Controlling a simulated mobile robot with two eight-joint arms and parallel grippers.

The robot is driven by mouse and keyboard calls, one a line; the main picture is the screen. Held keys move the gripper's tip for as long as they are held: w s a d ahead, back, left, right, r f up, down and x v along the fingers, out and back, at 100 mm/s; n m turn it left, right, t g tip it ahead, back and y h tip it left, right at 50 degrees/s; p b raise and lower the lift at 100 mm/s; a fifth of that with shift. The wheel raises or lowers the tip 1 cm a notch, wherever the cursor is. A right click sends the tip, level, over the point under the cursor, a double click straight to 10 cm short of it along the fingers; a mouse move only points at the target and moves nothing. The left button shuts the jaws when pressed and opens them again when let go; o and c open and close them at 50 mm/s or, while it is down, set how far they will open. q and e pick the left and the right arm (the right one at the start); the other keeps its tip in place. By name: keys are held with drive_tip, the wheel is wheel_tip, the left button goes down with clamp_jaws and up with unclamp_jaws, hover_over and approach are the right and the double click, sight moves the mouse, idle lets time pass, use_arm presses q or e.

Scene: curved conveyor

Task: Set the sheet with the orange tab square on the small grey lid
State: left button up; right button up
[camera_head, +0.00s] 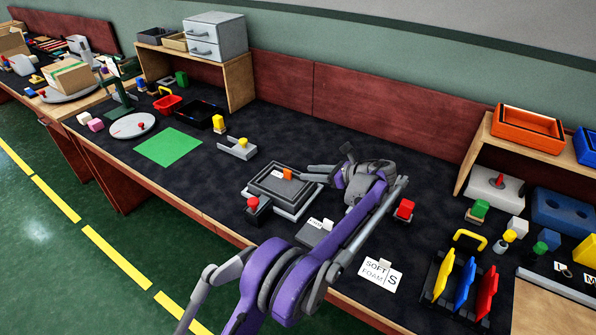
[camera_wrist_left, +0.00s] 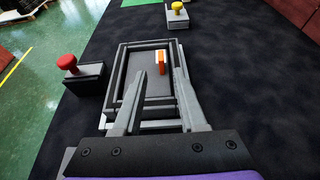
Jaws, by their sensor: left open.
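The orange tab (camera_head: 288,173) stands up from a dark grey sheet (camera_head: 270,182), which lies in a framed grey tray (camera_head: 285,213). In the left wrist view the tab (camera_wrist_left: 159,62) is upright near the sheet's middle. My left gripper (camera_head: 305,172) is open over the tray; in the wrist view its fingers (camera_wrist_left: 160,78) reach toward the tab, with nothing held between them. Whether they touch the sheet I cannot tell. A small grey lid-like block (camera_head: 315,234) with a white label lies nearer the front, partly hidden by my arm. My right gripper is not in view.
A red-knobbed block (camera_head: 254,205) stands close to the tray's left side; a yellow-knobbed one (camera_head: 240,146) is behind. Bare dark bench lies behind the tray.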

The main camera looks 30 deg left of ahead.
use_arm(q)
drive_tip(key=s+d+n+t+h, duration=0.15)
drive_tip(key=s+n+h, duration=0.3)
drive_tip(key=s, duration=0.55)
drive_tip(key=s+d+n+h, duration=0.3)
drive_tip(key=s+n, duration=0.2)
drive_tip(key=s, duration=0.6)
drive_tip(key=s+d+f+n+t+h, duration=0.1)
drive_tip(key=s+d+f+n+h, duration=0.2)
drive_tip(key=s, duration=0.6)
drive_tip(key=s+d+f+n+t+h, duration=0.1)
drive_tip(key=s+d+f+n+h, duration=0.2)
drive_tip(key=s+n, duration=0.3)
drive_tip(key=s+d+f, duration=0.1)
drive_tip(key=s, duration=0.2)
drive_tip(key=shift+s+d+f, duration=0.2)
drive_tip(key=shift+s+d, duration=0.05)
drive_tip(key=shift+s, duration=0.15)
